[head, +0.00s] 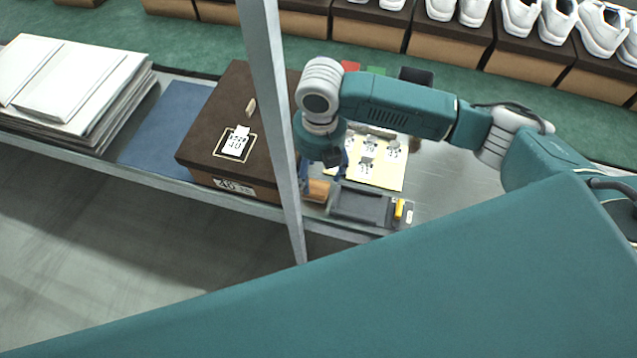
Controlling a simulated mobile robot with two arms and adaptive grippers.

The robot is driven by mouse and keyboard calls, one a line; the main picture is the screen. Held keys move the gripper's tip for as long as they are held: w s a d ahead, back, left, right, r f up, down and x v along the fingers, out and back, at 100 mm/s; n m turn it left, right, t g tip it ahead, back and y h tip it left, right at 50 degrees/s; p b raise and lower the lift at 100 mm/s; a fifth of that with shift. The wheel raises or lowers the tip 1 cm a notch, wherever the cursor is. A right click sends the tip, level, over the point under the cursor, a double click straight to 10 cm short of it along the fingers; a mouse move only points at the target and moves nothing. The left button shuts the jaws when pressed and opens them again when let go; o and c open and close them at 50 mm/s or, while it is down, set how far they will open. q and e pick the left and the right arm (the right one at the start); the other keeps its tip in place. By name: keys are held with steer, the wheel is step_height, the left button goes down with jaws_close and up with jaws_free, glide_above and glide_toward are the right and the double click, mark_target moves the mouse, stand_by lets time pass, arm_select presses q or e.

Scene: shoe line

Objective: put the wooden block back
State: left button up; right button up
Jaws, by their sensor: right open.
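An orange-brown wooden block (318,190) sits on the table just right of the brown shoe box, beside a dark grey tray (360,206). My right gripper (323,180) points down over the block and is open. Its fingers are dark and partly hidden by my arm and the grey post, so I cannot tell whether they touch the block. My left gripper is not in view.
The brown box (205,133) bears a card marked 40 and a small tan piece. A grey upright post (268,90) stands before it. A yellow sheet (390,178) with numbered pieces lies behind the tray. A blue mat (165,125) and paper stack (70,85) are left.

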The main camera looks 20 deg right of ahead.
mark_target(320, 187)
step_height(320, 187, up, 6)
steer(key=shift+d+f+b, duration=0.1)
steer(key=shift+b, duration=0.2)
steer(key=shift+s, duration=0.1)
stand_by(0.4)
